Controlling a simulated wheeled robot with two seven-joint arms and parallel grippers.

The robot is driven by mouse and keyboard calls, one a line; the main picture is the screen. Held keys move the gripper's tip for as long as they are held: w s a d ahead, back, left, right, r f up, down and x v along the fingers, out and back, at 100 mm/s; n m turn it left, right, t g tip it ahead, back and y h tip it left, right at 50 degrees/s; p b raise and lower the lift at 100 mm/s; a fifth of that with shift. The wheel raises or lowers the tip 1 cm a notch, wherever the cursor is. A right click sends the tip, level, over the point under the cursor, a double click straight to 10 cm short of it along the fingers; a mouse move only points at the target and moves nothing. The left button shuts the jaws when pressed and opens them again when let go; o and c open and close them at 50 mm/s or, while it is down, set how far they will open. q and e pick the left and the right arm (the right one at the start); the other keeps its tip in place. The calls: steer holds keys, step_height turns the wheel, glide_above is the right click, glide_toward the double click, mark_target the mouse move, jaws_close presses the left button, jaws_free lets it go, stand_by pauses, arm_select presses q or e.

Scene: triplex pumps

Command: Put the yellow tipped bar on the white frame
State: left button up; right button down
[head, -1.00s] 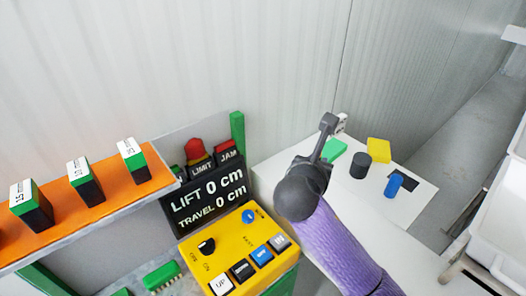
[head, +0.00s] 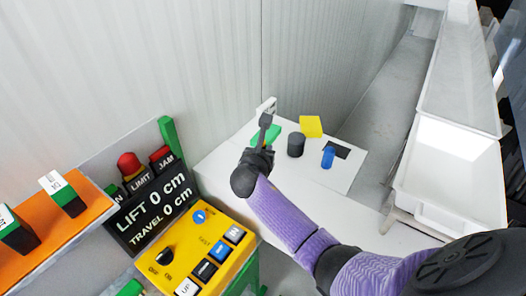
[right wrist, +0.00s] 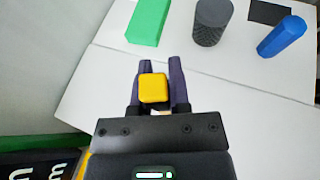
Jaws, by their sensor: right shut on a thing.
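My right gripper (head: 263,130) is held above the left part of the white table, in front of the green block in the head view. In the right wrist view, my right gripper (right wrist: 163,78) is shut on the yellow tipped bar, whose square yellow tip (right wrist: 153,88) shows between the two dark fingers. My left gripper is not in view.
The white table (head: 225,165) holds a green block (right wrist: 150,22), a black cylinder (head: 296,145), a blue cylinder (head: 328,158) and a yellow block (head: 311,126). A yellow button panel (head: 205,262) and a black display (head: 150,210) stand at front left, beside an orange shelf (head: 85,215).

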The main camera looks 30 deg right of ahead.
steer(key=c, duration=0.6)
jaws_free()
steer(key=shift+f, duration=0.1)
steer(key=shift+s+a+r, duration=0.1)
steer(key=shift+a+r, duration=0.05)
steer(key=shift+r, duration=0.1)
steer(key=p+v, duration=0.3)
steer(key=v, duration=0.8)
steer(key=shift+s+a+r, duration=0.15)
steer(key=shift+s+a, duration=0.05)
steer(key=shift+s, duration=0.05)
